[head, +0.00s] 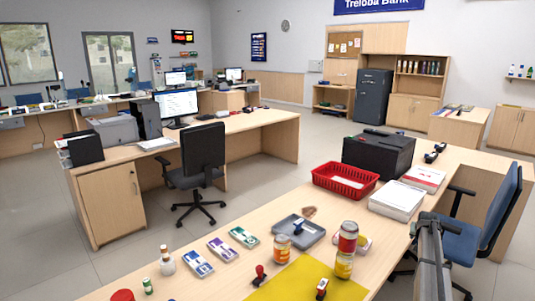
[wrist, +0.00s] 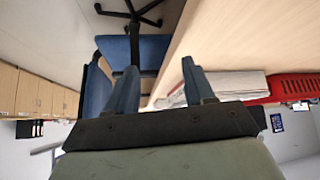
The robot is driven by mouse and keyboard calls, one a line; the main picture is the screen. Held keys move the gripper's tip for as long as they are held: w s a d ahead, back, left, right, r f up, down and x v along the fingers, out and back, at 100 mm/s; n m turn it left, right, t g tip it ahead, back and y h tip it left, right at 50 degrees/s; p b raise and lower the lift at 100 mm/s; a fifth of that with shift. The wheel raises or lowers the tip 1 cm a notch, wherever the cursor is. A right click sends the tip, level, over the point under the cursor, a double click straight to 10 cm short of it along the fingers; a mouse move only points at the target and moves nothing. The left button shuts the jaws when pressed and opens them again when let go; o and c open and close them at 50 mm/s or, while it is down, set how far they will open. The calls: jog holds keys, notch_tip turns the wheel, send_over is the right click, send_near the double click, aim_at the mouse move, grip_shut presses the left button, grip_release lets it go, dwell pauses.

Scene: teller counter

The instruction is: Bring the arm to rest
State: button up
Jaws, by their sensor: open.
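My gripper (wrist: 158,75) shows in the wrist view with its two blue-grey fingers apart and nothing between them. Beyond the fingers are the edge of the wooden counter (wrist: 225,35) and a blue chair (wrist: 150,50). In the head view, a grey part of my arm stands at the lower right, beside the counter's right edge and in front of the blue chair (head: 488,215). The fingertips cannot be made out in the head view.
On the counter (head: 215,290) stand a red basket (head: 345,181), paper stacks (head: 396,201), a black machine (head: 379,154), a grey tray (head: 299,231), stacked jars (head: 346,250), banknote bundles (head: 221,249), stamps and a yellow mat (head: 300,280). The chair is close to my arm.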

jog(key=s+d+f+n, duration=0.2)
jog(key=s+d+f, duration=0.5)
jog(key=s+d, duration=0.2)
jog(key=s+a+f+n+g, duration=0.1)
jog(key=s+a+f+n, duration=0.1)
jog(key=s+f, duration=0.4)
jog(key=s+a+f+g+y, duration=0.1)
jog(key=s+a+f+g, duration=0.1)
jog(key=s+a+f, duration=0.7)
jog(key=s+a+f+g+y, duration=0.1)
jog(key=s+a+f, duration=0.35)
jog(key=a, duration=0.95)
jog(key=s+a+f+g+y, duration=0.2)
jog(key=s+a+f, duration=0.2)
jog(key=a+f, duration=0.6)
jog(key=s+a+g, duration=0.2)
jog(key=s+a, duration=0.5)
jog(key=s, duration=0.4)
jog(key=s+a+f+n+g, duration=0.1)
jog(key=s+a+g, duration=0.1)
jog(key=s+a, duration=0.5)
jog(key=s+a+g, duration=0.3)
jog(key=s+a, duration=0.5)
jog(key=s, duration=0.8)
jog(key=shift+s+f+n, duration=0.2)
jog(key=shift+n, duration=0.1)
